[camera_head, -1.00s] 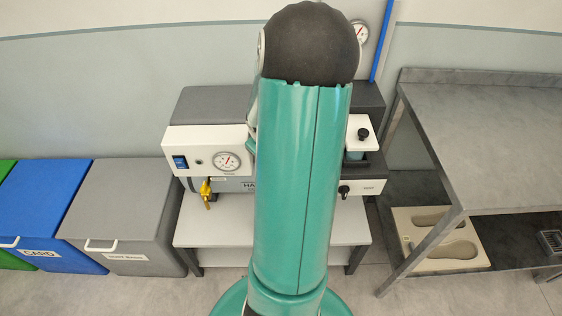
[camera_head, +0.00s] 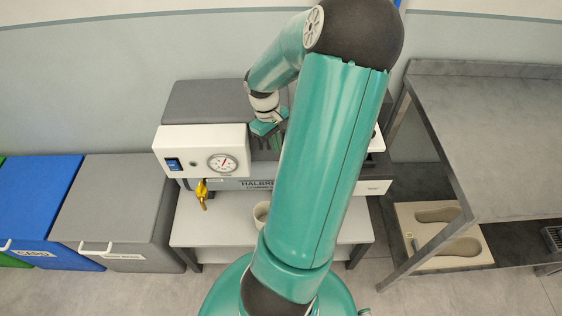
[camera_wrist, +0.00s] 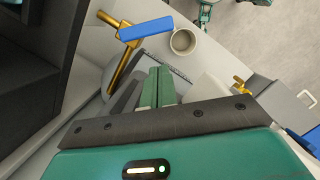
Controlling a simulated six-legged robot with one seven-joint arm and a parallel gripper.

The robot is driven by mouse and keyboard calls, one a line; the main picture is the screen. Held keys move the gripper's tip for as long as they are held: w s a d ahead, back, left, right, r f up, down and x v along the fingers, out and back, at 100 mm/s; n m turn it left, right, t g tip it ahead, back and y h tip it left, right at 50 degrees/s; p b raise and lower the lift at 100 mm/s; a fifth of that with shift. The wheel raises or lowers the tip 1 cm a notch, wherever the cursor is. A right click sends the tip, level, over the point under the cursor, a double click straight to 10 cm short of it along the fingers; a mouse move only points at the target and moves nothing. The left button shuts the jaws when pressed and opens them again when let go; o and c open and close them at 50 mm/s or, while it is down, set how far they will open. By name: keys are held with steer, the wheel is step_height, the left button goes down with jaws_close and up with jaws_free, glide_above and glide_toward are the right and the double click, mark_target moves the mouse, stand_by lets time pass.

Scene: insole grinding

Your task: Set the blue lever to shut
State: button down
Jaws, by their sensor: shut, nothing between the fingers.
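The blue lever (camera_wrist: 146,28) shows in the wrist view. It is a flat blue bar at the end of a brass valve (camera_wrist: 122,62), crosswise to the brass pipe. My arm hides it in the head view. My gripper (camera_wrist: 157,76) has its two green fingers together with nothing between them. Its tips are below the lever in the picture and appear apart from it. In the head view my gripper (camera_head: 269,140) hangs in front of the white and grey machine, right of the pressure gauge (camera_head: 222,162).
A beige cup (camera_wrist: 184,41) stands on the white stand (camera_head: 212,231), close to the lever in the wrist view. A yellow-brass valve (camera_head: 203,192) hangs below the gauge panel. Bins stand at left. A grey metal table (camera_head: 490,140) stands at right.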

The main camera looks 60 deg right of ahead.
steer(key=x, duration=0.9)
steer(key=shift+s+a, duration=0.3)
steer(key=shift+a, duration=0.1)
